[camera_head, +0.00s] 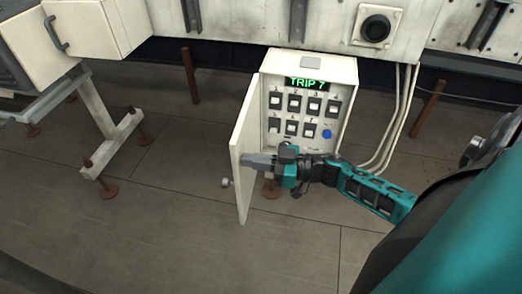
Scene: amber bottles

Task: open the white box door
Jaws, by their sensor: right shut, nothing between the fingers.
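The white box (346,75) is mounted low at the middle of the view. Its door (240,170) is hinged on the left and stands swung open toward me, with a small round knob (225,183) on its outer face. Inside are several black switches, a blue knob (326,134) and a green display reading "TRIP 7" (306,84). My right gripper (246,160) is shut and empty, its fingers pointing left at the door's inner side. It looks close to the door or touching it; I cannot tell which. My left gripper is not in view.
Pale conduits (398,120) run down right of the box. A white cabinet with a handle (90,30) stands at the upper left, on a support frame (105,125). Rusty posts (190,75) stand behind. The floor (150,220) in front is clear.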

